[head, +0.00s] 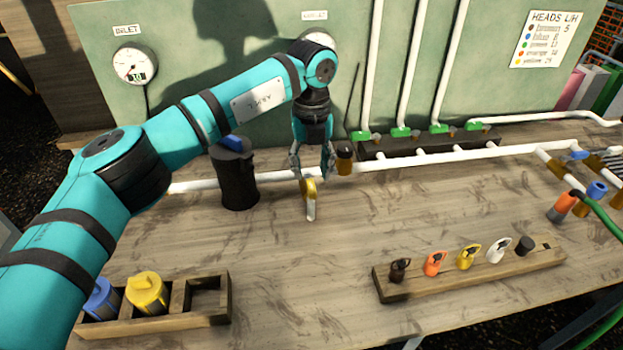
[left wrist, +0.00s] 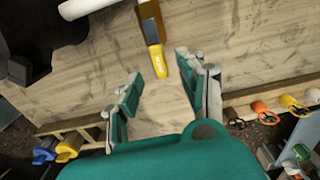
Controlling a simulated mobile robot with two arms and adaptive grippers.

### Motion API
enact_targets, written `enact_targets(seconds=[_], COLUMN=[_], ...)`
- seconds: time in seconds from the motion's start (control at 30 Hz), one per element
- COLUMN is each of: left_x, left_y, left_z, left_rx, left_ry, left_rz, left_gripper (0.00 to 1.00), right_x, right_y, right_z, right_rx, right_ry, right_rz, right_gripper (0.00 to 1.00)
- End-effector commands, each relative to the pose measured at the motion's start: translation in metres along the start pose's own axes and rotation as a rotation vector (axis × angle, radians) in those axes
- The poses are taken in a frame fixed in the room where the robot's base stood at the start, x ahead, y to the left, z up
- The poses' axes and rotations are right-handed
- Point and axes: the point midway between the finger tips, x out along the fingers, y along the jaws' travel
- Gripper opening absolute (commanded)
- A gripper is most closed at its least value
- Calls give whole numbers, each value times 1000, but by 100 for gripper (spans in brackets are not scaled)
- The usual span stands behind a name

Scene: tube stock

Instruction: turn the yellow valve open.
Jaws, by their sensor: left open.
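The yellow valve handle (head: 311,188) sits at the white pipe in the middle of the table. It points out from the pipe toward the table's front. In the left wrist view the yellow handle (left wrist: 155,60) extends from a brass-coloured body (left wrist: 149,22). My left gripper (head: 311,174) reaches down from above at the handle. In the left wrist view its two fingers (left wrist: 158,72) are apart, with the handle's end near the gap between their tips. I cannot tell whether a finger touches it. My right gripper is not in view.
A black canister (head: 238,185) stands left of the valve. A wooden tray (head: 205,318) with blue and yellow cartridges lies front left. A wooden rack (head: 470,278) of coloured heads lies front right. A dark manifold with green valves (head: 400,133) is behind. The table front centre is clear.

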Motion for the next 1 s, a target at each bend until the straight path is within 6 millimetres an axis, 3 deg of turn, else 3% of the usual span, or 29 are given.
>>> enact_targets(seconds=[0.1,0.3,0.5,0.83,1.0], left_x=[-28,-62,-76,-78,-105], left_y=[-1,0,0,0,0], left_z=[0,0,0,0,0], left_rx=[0,-1,-1,0,0], left_ry=[-4,-2,1,1,0], left_rz=[-1,0,1,0,0], left_gripper=[40,40,40,40,40], right_x=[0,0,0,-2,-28], right_y=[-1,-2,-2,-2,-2], right_z=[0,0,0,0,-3], right_rx=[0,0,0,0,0], right_ry=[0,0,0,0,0], right_rz=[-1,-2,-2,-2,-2], right_gripper=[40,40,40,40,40])
